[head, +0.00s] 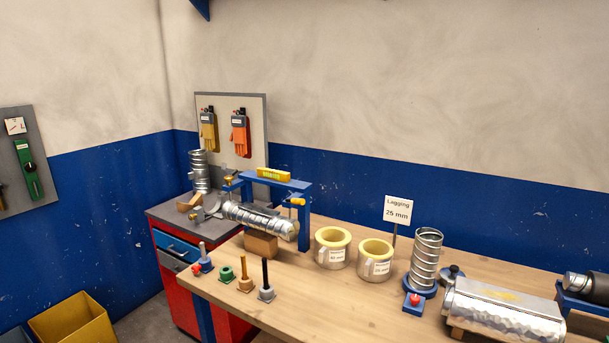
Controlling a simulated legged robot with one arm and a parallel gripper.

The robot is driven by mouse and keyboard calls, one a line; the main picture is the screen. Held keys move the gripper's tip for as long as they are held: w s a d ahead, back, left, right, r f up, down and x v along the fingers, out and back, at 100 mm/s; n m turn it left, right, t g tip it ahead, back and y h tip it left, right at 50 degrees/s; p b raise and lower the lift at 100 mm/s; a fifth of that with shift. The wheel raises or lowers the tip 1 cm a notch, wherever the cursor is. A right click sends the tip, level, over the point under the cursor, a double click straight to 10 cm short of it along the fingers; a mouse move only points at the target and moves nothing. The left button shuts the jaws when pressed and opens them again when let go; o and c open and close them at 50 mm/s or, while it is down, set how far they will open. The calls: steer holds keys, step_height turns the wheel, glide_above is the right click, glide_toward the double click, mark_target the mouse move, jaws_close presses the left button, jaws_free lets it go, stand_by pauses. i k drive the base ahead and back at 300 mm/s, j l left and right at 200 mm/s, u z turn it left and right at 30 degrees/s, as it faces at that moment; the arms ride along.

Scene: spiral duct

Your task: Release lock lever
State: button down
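My gripper is not in view. No part is clearly marked as the lock lever. A silver spiral duct (260,219) lies across the bench's left part, beside a blue frame (305,225) with a yellow label (273,174) on top. A yellow knob or handle (297,202) is on the frame's right side, and another yellow piece (228,181) is near its left end. A green panel with a dark round knob (29,168) is on the grey wall board at far left. Which of these is the lever, and its position, I cannot tell.
Several small upright pegs, one orange-yellow (244,270), stand at the bench's front left. Two yellow-rimmed rolls (333,247) (376,260), an upright spiral duct (426,256), a red button (413,300) and a wrapped silver piece (505,308) stand to the right. The front middle of the bench (335,310) is clear.

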mark_target(295, 200)
steer(key=i+j+z, duration=0.4)
steer(key=i+j, duration=0.75)
